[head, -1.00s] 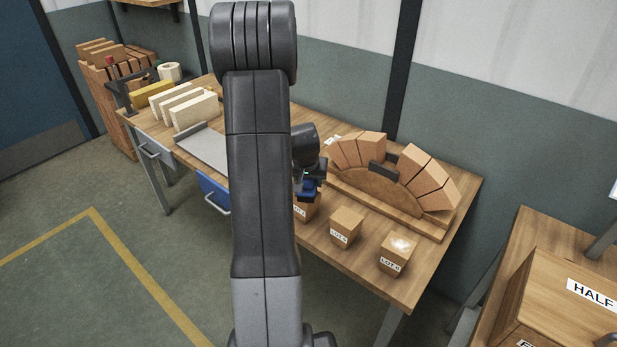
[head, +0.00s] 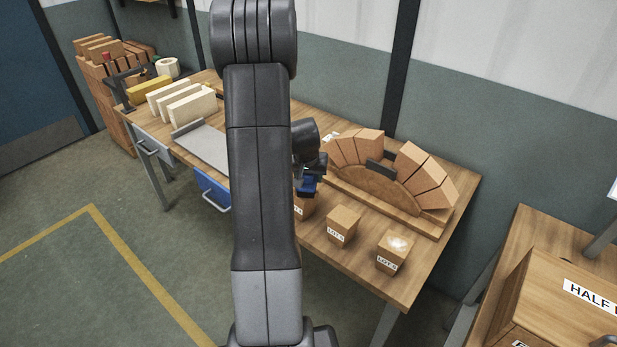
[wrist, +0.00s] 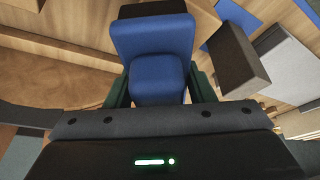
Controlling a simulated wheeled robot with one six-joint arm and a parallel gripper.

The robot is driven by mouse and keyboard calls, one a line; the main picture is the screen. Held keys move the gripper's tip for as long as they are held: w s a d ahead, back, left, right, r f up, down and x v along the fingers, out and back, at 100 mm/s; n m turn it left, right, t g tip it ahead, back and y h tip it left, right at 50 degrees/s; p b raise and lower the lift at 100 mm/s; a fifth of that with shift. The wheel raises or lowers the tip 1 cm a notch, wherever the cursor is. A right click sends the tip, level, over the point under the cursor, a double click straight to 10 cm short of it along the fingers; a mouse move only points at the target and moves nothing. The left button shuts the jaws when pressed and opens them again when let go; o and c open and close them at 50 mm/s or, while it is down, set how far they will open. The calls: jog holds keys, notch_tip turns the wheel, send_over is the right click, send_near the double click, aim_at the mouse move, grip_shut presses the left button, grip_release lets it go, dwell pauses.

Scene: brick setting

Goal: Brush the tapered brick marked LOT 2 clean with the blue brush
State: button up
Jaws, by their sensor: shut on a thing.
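My gripper (head: 309,174) is shut on the blue brush (head: 307,187). In the wrist view the brush (wrist: 152,50) fills the space between the fingers, with dark bristles at its far end. In the head view the brush is just above or in front of the leftmost tapered brick (head: 304,207); I cannot tell whether they touch. That brick's label is mostly hidden by my arm. Two more tapered bricks stand to its right, a middle one (head: 343,227) and a right one (head: 394,253) with a pale dusty patch on top. Their LOT numbers are too small to read surely.
A brick arch on a wooden form (head: 385,180) stands behind the bricks on the workbench (head: 350,268). A wooden box marked HALF (head: 560,285) is at right.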

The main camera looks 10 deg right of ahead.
jog(key=r, duration=0.3)
jog(key=shift+s+a+r+p, duration=0.15)
jog(key=shift+s+a+p, duration=0.05)
jog(key=shift+a+p, duration=0.15)
jog(key=shift+w+d+r+p, duration=0.15)
jog(key=shift+r+p, duration=0.3)
jog(key=shift+r, duration=0.15)
jog(key=shift+r+p, duration=0.8)
jog(key=shift+r, duration=0.85)
jog(key=shift+f, duration=0.1)
